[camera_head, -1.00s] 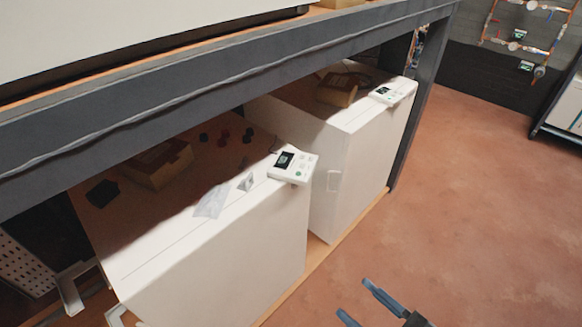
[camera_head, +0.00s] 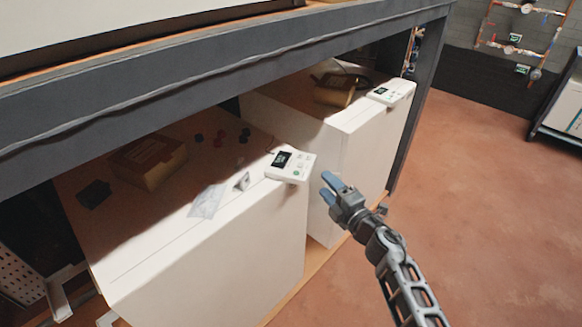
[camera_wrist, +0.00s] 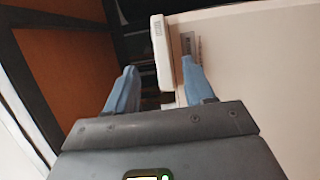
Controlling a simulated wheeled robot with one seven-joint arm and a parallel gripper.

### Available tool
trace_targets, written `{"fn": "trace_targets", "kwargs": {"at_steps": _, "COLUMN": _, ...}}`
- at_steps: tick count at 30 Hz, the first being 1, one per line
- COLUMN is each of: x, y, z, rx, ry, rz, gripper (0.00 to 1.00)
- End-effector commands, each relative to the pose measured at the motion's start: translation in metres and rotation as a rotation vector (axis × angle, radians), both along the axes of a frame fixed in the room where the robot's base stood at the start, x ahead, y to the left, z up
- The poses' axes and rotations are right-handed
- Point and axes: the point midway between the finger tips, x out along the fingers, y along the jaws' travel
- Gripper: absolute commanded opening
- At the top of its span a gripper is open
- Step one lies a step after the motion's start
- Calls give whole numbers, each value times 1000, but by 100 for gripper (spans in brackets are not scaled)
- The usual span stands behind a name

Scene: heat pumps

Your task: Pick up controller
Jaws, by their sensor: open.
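A white controller (camera_head: 290,166) with a dark screen and small buttons lies on the top front edge of the nearer white heat pump (camera_head: 215,255), slightly overhanging. A second controller (camera_head: 391,92) lies on the farther heat pump's top edge. My gripper (camera_head: 327,187) is open and empty, just right of the nearer controller and pointing at it. In the wrist view, a white controller (camera_wrist: 162,50) shows edge-on between the two blue fingers, nearer the right finger. I cannot tell whether the fingertips reach around it.
A dark shelf beam (camera_head: 200,92) runs above both heat pumps. A cardboard box (camera_head: 150,160), a clear bag (camera_head: 207,201) and small dark and red parts lie on the nearer pump. The reddish floor (camera_head: 480,200) at right is clear.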

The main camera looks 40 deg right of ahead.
Motion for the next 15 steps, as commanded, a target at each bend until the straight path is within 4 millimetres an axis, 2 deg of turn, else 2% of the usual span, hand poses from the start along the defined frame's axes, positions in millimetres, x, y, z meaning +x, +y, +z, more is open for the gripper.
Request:
{"fn": "trace_targets", "kwargs": {"at_steps": 11, "x": 37, "y": -13, "z": -1, "rx": -2, "ry": -2, "rz": 0, "gripper": 53}}
{"fn": "trace_targets", "kwargs": {"at_steps": 15, "x": 57, "y": -19, "z": -3, "rx": -1, "ry": -2, "rz": 2, "gripper": 53}}
